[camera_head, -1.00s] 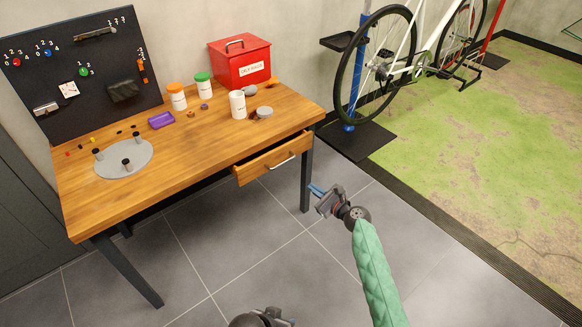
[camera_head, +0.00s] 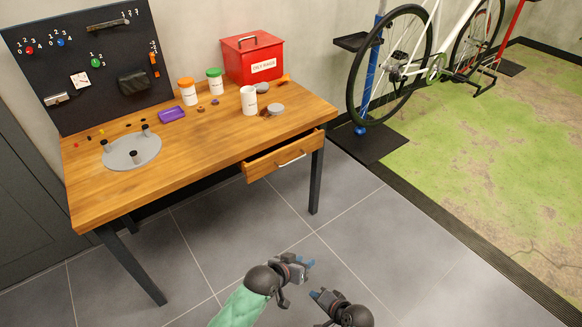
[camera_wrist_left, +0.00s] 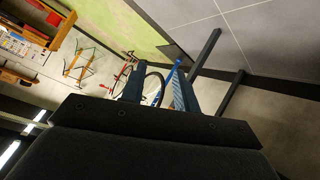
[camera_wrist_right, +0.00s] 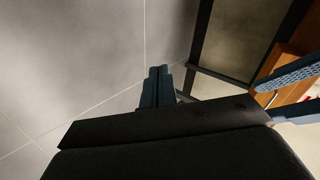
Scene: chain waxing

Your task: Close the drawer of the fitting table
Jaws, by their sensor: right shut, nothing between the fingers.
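The fitting table (camera_head: 215,142) has a wooden top and dark legs. Its wooden drawer (camera_head: 262,168) sticks partly out below the front edge at the right, with a metal handle (camera_head: 292,159) on its front. My left gripper (camera_head: 310,263) is over the floor in front of and below the drawer, apart from it. In the left wrist view its blue fingers (camera_wrist_left: 158,88) are spread with nothing between them. My right gripper (camera_head: 314,293) is just below the left one; in the right wrist view its fingers (camera_wrist_right: 154,82) are together and empty. Neither gripper touches the drawer.
A red box (camera_head: 252,60), a white cup (camera_head: 249,101), jars and a purple tray (camera_head: 172,114) stand on the tabletop. A table leg (camera_head: 317,182) stands right of the drawer. A bicycle (camera_head: 420,60) is at the back right. Grey floor (camera_head: 380,235) is clear.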

